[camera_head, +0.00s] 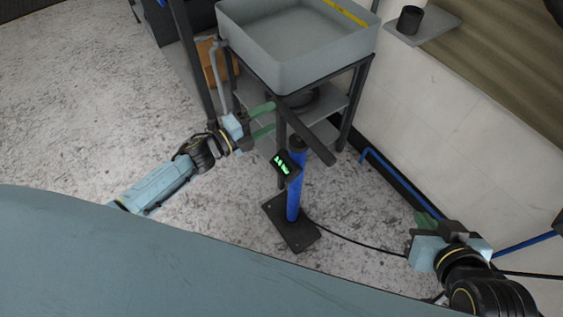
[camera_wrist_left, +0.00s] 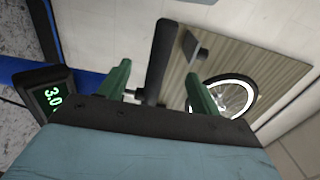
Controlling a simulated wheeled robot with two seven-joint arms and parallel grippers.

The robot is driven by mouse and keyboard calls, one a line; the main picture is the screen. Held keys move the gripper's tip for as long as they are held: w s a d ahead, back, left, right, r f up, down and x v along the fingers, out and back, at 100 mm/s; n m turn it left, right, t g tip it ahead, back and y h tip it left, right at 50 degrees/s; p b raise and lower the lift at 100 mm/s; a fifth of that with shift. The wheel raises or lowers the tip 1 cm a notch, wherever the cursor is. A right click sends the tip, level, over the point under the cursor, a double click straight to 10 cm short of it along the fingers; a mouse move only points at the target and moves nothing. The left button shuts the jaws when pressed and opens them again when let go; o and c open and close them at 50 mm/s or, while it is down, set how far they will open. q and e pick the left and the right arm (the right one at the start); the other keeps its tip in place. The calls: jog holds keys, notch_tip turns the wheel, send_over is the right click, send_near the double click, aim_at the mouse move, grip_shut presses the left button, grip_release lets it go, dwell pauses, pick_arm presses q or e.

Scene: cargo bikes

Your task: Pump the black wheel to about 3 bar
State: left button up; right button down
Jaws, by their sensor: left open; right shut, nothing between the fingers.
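The floor pump has a blue barrel (camera_head: 295,190), a black foot plate (camera_head: 290,230) and a black bar handle (camera_head: 318,143). Its gauge (camera_head: 286,165) appears to read 3.0 bar; the left wrist view shows 3.0 on the gauge (camera_wrist_left: 53,97). My left gripper (camera_head: 273,118) is open at the handle's far end. In the left wrist view the handle (camera_wrist_left: 162,55) shows between the parted green fingers (camera_wrist_left: 158,88); I cannot tell whether they touch it. My right gripper (camera_head: 425,219) is shut and empty at lower right. A spoked wheel (camera_wrist_left: 232,97) with a pale rim shows in the left wrist view.
A grey basin (camera_head: 300,75) on a dark metal stand is just behind the pump. A black hose (camera_head: 355,241) runs right from the pump across the floor. A black cup (camera_head: 409,20) sits on a wall shelf (camera_head: 437,22). Open floor (camera_head: 80,80) lies to the left.

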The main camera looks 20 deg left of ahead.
pick_arm(q)
jog(key=p+v, duration=0.1)
jog(key=v, duration=0.3)
jog(key=shift+s+a, duration=0.2)
jog(key=shift+a, duration=0.05)
dwell(0.4)
